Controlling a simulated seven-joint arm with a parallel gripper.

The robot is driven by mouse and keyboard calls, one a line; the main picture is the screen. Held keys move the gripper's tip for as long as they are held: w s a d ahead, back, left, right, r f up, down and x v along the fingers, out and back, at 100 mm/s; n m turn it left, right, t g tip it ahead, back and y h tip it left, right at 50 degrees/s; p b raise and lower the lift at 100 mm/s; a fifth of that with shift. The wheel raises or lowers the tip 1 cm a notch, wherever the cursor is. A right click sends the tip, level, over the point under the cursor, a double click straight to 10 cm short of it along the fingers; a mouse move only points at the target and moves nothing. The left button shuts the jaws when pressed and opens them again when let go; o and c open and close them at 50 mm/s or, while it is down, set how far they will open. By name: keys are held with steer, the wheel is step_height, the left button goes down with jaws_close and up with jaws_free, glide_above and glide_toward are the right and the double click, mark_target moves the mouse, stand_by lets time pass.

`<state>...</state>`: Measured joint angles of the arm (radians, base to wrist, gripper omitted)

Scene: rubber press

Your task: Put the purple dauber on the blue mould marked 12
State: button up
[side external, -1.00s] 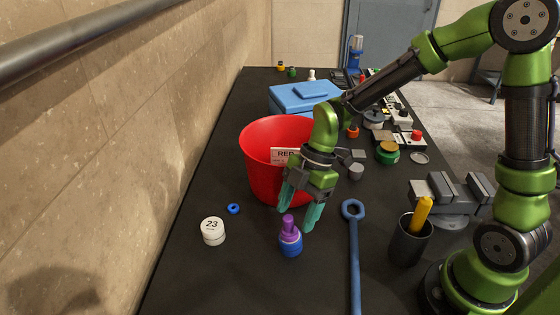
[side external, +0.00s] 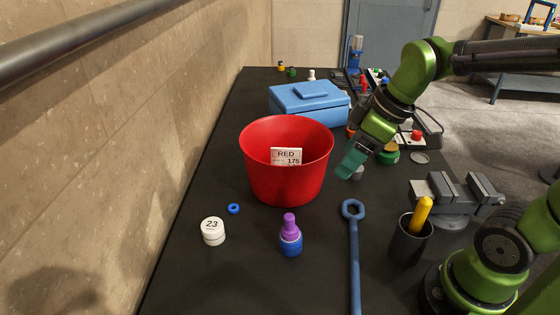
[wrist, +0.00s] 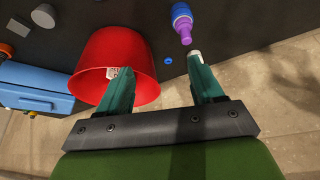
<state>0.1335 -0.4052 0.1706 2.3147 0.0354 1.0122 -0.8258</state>
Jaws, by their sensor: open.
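The purple dauber (side external: 289,225) stands upright on top of the blue mould (side external: 291,245) on the black table, in front of the red bucket. In the wrist view the purple dauber (wrist: 185,33) and the blue mould (wrist: 180,11) show at the top, still together. No number on the blue mould can be read. My gripper (side external: 349,170) is raised to the right of the bucket, well apart from the dauber. In the wrist view my gripper (wrist: 160,75) has its teal fingers wide apart with nothing held between them.
The red bucket (side external: 285,185) carries a label reading RED 175. A white pot marked 23 (side external: 213,231) and a small blue ring (side external: 233,208) lie left. A blue spanner (side external: 353,255), dark cup (side external: 409,242) and grey vise (side external: 450,195) are right. A blue box (side external: 305,101) stands behind.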

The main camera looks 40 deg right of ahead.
steer(key=shift+s+d+r+m+t, duration=0.4)
steer(key=shift+s+m, duration=0.3)
steer(key=shift+m, duration=0.8)
steer(key=shift+s+d+r+m+t, duration=0.45)
steer(key=shift+s+m, duration=0.3)
steer(key=shift+m, duration=0.75)
steer(key=shift+s+d+r+m+t, duration=0.35)
steer(key=shift+s+m+t, duration=0.3)
steer(key=shift+m, duration=0.85)
